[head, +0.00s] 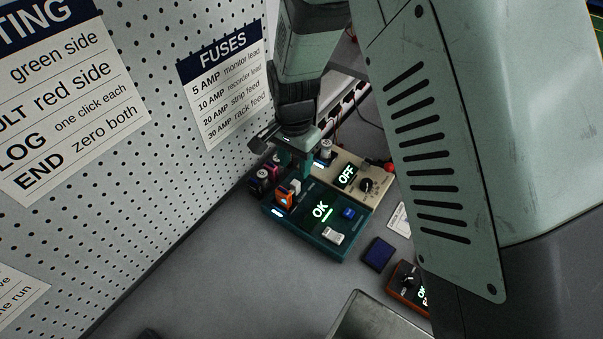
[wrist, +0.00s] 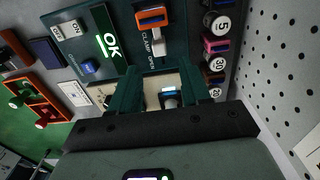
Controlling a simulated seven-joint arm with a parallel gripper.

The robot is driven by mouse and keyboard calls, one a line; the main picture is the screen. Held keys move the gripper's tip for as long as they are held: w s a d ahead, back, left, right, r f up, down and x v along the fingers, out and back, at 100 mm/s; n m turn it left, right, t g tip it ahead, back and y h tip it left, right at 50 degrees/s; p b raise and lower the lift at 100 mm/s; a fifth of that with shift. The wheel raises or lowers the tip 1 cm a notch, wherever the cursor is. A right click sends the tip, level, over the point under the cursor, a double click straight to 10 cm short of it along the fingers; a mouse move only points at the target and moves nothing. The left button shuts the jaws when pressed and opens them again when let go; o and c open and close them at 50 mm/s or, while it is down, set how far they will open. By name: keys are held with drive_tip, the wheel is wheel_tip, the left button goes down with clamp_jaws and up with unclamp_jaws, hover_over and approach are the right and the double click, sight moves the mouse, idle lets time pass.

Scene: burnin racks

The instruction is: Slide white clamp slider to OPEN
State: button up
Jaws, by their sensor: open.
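A teal unit (head: 305,228) with a lit OK display stands on the bench. A small white piece (head: 296,186), apparently the clamp slider, sits beside an orange block (head: 284,192) at its left end. In the wrist view, the white piece (wrist: 158,44) is beside the CLAMP OPEN lettering, below the orange block (wrist: 152,18). Which end of its track it occupies is unclear. My gripper (head: 298,163) is open above the far edge of the teal unit. In the wrist view, its fingers (wrist: 160,76) are apart, with nothing held, short of the white piece.
A beige unit (head: 375,193) with an OFF display and dark knob stands behind. Numbered fuses (wrist: 217,24) line the teal unit's side, near the perforated panel (head: 160,160). A white switch (head: 334,236), blue button (head: 348,213), navy block (head: 378,253) and orange box (head: 405,285) are nearby.

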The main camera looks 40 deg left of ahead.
sight(296, 182)
wheel_tip(296, 182, down, 8)
drive_tip(key=shift+c, duration=0.2)
clamp_jaws()
idle(0.4)
